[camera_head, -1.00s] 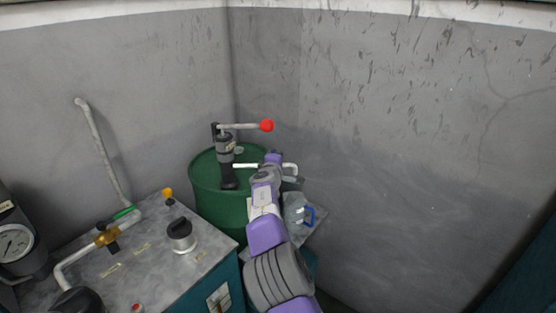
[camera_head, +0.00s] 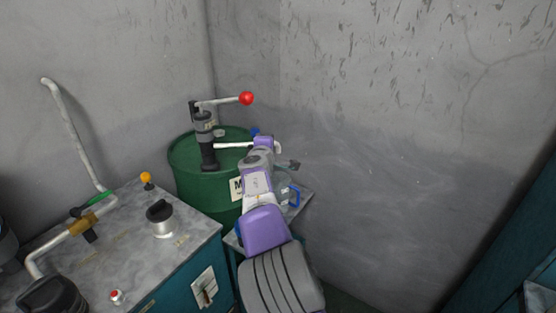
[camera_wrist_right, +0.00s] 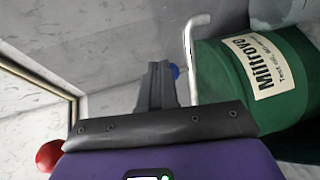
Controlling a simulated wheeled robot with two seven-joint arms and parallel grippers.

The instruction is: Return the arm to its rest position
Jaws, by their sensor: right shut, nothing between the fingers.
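My right arm reaches up from the bottom of the head view to the front right of the green drum (camera_head: 190,172). In the right wrist view, my right gripper (camera_wrist_right: 157,72) has its fingers together and empty. A pale bent pipe (camera_wrist_right: 192,52) and the green drum (camera_wrist_right: 270,85) with its white label are to the right of the fingers; no contact shows. In the head view the gripper tip is small and partly hidden by the wrist. My left arm does not show.
A hand pump (camera_head: 207,138) with a red-knobbed lever (camera_head: 246,98) stands on the drum. A metal-topped cabinet (camera_head: 120,245) with pipework and a black-capped fitting (camera_head: 160,216) is at left. A blue-handled item (camera_head: 294,196) is beside my arm.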

